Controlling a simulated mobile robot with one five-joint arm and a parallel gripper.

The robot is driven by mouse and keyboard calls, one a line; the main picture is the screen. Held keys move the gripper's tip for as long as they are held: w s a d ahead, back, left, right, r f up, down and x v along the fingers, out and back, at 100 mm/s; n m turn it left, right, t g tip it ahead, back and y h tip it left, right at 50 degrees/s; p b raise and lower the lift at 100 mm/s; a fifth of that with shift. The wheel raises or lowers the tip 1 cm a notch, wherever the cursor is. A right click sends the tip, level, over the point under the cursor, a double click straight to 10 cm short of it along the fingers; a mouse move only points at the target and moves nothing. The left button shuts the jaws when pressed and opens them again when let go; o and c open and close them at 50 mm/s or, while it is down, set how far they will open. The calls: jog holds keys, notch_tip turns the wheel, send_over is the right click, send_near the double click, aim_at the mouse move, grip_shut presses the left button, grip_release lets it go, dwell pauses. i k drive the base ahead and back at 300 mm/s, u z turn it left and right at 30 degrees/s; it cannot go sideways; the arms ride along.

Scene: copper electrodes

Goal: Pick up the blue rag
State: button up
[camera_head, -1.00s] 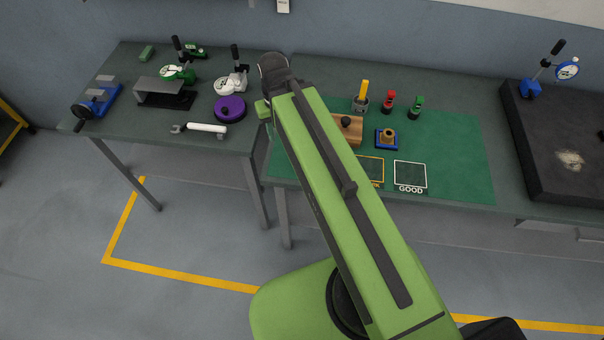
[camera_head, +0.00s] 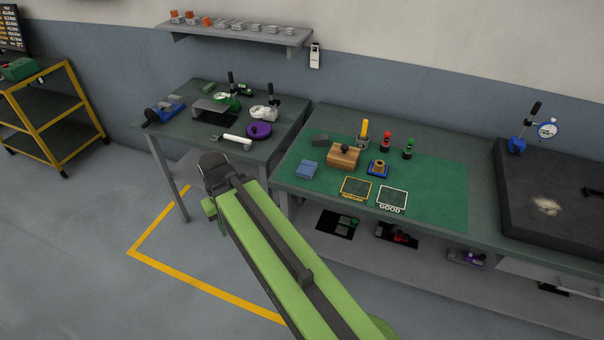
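The blue rag (camera_head: 308,169) looks like a small folded blue block. It lies flat on the left part of the green mat (camera_head: 440,200), on the right-hand workbench. My gripper (camera_head: 213,172) is at the dark far end of my green arm. In the picture it is left of the rag and apart from it, in front of the left bench. Its fingers cannot be made out, so its opening is unclear. Nothing blue shows at it.
A wooden block with a black knob (camera_head: 344,156) stands right of the rag, and a dark grey block (camera_head: 320,140) behind it. A blue-based brass piece (camera_head: 378,168) is farther right. The left bench (camera_head: 185,135) holds gauges, a wrench (camera_head: 232,141) and a purple disc (camera_head: 259,130).

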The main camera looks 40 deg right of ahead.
aim_at(307, 169)
jog(key=u, duration=0.1)
jog(key=i, duration=0.85)
jog(key=u, duration=0.05)
jog(key=k, duration=0.75)
jog(key=z, duration=0.25)
jog(key=i, duration=0.75)
jog(key=u, duration=0.15)
